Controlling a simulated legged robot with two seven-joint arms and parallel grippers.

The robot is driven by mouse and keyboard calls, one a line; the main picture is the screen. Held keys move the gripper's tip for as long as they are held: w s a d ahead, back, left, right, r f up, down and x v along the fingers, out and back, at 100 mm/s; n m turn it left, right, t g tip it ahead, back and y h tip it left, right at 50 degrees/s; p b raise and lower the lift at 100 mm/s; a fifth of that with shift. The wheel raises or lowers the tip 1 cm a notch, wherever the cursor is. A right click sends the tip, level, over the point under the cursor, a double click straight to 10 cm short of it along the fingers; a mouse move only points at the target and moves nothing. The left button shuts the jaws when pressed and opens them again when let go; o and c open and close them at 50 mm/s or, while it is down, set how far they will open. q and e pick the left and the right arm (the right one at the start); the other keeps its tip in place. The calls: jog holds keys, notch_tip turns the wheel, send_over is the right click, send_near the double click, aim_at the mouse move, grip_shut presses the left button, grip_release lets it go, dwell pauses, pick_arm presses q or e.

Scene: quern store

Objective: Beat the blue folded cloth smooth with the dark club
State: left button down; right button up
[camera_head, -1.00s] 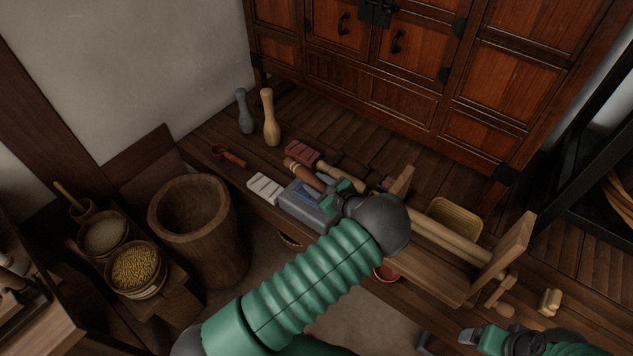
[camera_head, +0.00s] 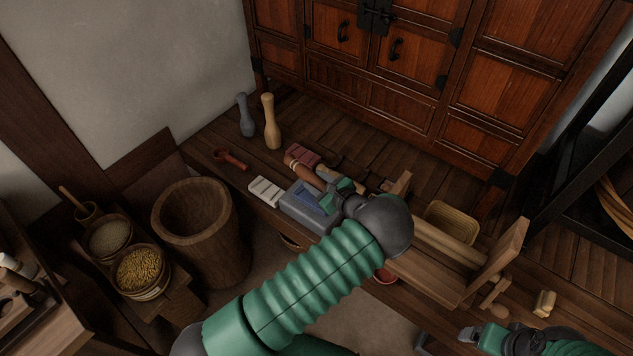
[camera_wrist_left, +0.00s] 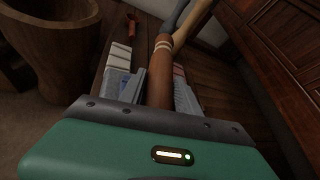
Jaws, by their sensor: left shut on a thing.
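My left gripper (camera_head: 335,190) is shut on a reddish-brown club (camera_head: 302,168) with pale rings near its far end. In the left wrist view, the club (camera_wrist_left: 160,75) points away from the gripper across the grey block. The blue folded cloth (camera_head: 303,194) lies on the grey block (camera_head: 296,208), partly hidden by my gripper and arm. The club is above or just behind the cloth; I cannot tell whether they touch. My right gripper (camera_head: 468,335) is at the lower right, away from the block; its jaws are unclear.
A white bar block (camera_head: 265,190), a red block (camera_head: 303,153) and a red ladle (camera_head: 230,160) lie nearby. A wooden stand with a pale roller (camera_head: 450,243) is right; a wooden tub (camera_head: 200,230) is left.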

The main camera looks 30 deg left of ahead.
aim_at(323, 186)
pick_arm(q)
jog(key=shift+d+r+t, duration=0.1)
jog(key=shift+r+t, duration=0.2)
jog(key=d+r+m+t, duration=0.1)
jog(key=d+r+m+t+h+b, duration=0.1)
jog(key=shift+s+d+r+m+t+h, duration=0.15)
jog(key=shift+s+d+m+t+h, duration=0.15)
jog(key=shift+s+d+m, duration=0.1)
jog(key=shift+s+d+b, duration=0.1)
jog(key=shift+d+b, duration=0.2)
jog(key=shift+b, duration=0.05)
jog(key=shift+d+f+m+t, duration=0.1)
jog(key=shift+f+m+t, duration=0.1)
jog(key=shift+m+t, duration=0.1)
jog(key=shift+f+b, duration=1.35)
jog(key=shift+f, duration=0.1)
notch_tip(323, 186, down, 4)
jog(key=b, duration=0.3)
jog(key=shift+r, duration=0.3)
